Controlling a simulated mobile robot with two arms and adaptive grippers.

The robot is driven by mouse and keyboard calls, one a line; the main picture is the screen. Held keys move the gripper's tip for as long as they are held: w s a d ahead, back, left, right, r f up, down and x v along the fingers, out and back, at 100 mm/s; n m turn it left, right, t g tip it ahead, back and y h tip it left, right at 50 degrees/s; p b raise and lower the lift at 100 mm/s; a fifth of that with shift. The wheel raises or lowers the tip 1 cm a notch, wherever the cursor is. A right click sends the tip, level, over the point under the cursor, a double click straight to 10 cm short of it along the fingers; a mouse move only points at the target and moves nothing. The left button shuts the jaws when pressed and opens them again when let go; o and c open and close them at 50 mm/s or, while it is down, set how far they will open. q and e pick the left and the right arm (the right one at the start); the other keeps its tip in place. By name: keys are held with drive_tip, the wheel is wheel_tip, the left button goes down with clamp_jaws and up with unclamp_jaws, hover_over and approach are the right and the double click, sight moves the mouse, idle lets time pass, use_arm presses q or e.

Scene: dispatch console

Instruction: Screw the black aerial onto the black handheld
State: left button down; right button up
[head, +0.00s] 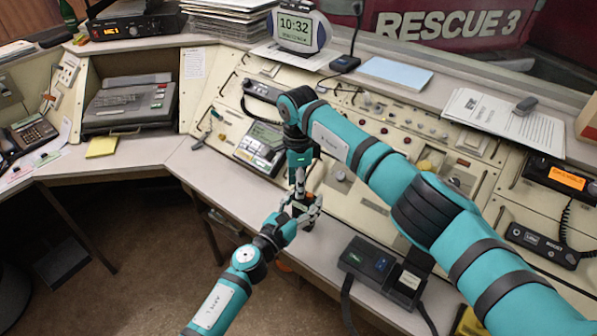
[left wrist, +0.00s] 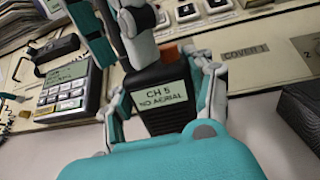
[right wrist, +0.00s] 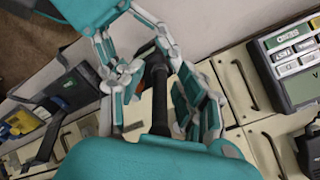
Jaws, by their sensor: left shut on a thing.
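The black handheld (left wrist: 160,95) is held upright in my left gripper (left wrist: 163,80); its screen reads "CH 5 NO AERIAL", and an orange part shows on its top. My left gripper is shut on its sides, and also shows in the head view (head: 290,215). The black aerial (right wrist: 158,98) is a dark rod between the fingers of my right gripper (right wrist: 155,95), its far end by the handheld's top. I cannot tell whether the fingers press on it or whether aerial and handheld touch. In the head view, my right gripper (head: 300,185) comes down from above.
Both grippers are over the console's front ledge. A black charger-like unit (head: 385,268) stands right of them. The panel with knobs slopes up behind. The ledge to the left (head: 215,170) is clear.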

drive_tip(key=shift+f, duration=0.3)
clamp_jaws()
